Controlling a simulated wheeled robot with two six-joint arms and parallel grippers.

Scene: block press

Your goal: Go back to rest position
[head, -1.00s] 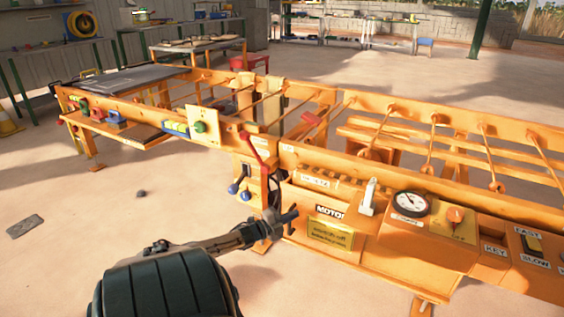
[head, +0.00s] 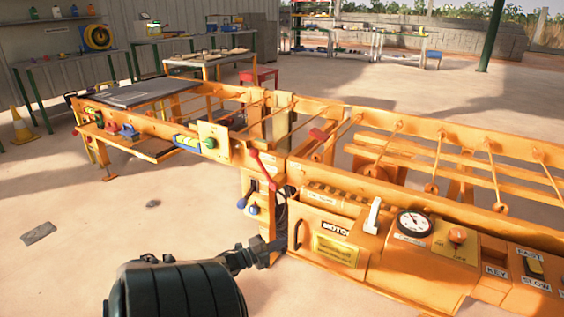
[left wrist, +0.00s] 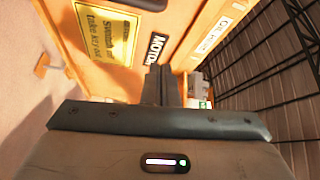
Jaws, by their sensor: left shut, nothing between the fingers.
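My left gripper (head: 274,248) is shut and empty in the head view, just in front of the orange block press (head: 390,268), near the lower left corner of its motor panel. I cannot tell whether it touches the panel. In the left wrist view its closed fingers (left wrist: 160,85) point at the panel, below the MOTOR label (left wrist: 158,48) and beside the yellow plate (left wrist: 104,33). My right gripper is in neither view.
A white lever (head: 372,215), a gauge (head: 414,223) and an orange knob (head: 457,235) are on the panel's right. The floor (head: 90,265) at left is mostly clear.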

